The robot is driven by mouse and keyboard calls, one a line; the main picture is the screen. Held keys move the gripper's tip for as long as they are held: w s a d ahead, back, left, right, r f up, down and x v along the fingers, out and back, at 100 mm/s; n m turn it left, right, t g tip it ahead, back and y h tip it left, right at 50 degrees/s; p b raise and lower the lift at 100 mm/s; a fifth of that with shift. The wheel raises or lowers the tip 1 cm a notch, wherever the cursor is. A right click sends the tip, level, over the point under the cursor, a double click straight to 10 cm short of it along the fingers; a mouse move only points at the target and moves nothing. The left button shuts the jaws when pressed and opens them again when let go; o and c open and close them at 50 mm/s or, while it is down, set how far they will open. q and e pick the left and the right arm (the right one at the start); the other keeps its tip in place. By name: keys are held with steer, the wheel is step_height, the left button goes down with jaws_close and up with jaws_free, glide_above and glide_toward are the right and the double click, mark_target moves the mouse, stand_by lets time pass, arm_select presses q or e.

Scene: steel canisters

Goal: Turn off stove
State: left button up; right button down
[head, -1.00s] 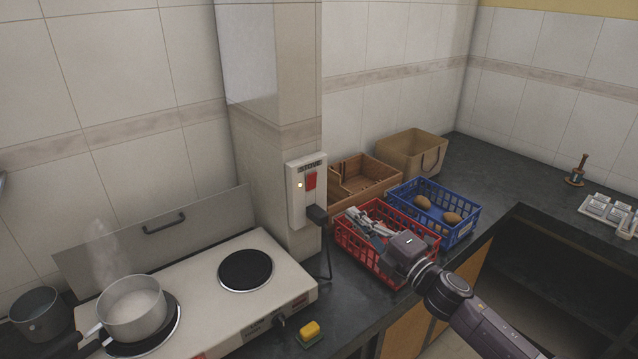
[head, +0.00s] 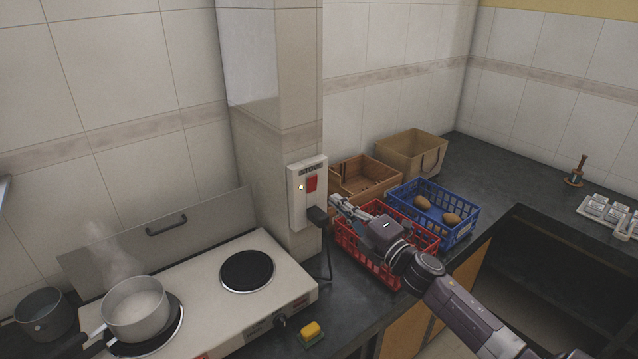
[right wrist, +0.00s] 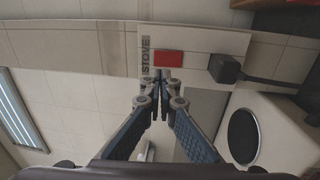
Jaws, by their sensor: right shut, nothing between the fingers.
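The stove (head: 215,294) is a white two-plate hob on the counter. A steaming pot (head: 136,310) stands on its left plate, and the right plate (head: 247,271) is bare. On the tiled pillar is a white switch panel (head: 297,207) with a red switch (head: 312,184), a lit indicator light and a black plug (head: 317,215). In the right wrist view the panel reads STOVE, and its red switch (right wrist: 168,58) lies just beyond the fingertips. My right gripper (head: 335,200) is shut and empty, a little right of the panel; its fingertips also show in the wrist view (right wrist: 160,76). My left gripper is out of view.
Below and behind my right gripper are a red basket (head: 352,247), a blue basket (head: 467,230) with potatoes, a wooden crate (head: 375,180) and a tan box (head: 400,150). A yellow sponge (head: 310,331) lies on the counter's front edge. A dark pot (head: 42,315) stands at the left.

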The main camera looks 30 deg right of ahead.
mark_target(312, 180)
steer(key=shift+w+a+r+p, duration=0.15)
steer(key=shift+w+p, duration=0.3)
steer(key=shift+w, duration=0.85)
steer(key=shift+w+a+r+p, duration=0.15)
steer(key=shift+w+p, duration=0.25)
steer(key=shift+w, duration=0.95)
steer(key=shift+w+a+r+p, duration=0.15)
steer(key=shift+w+p, duration=0.3)
steer(key=shift+w, duration=0.85)
steer(key=shift+d, duration=0.1)
steer(key=shift+w+r, duration=0.2)
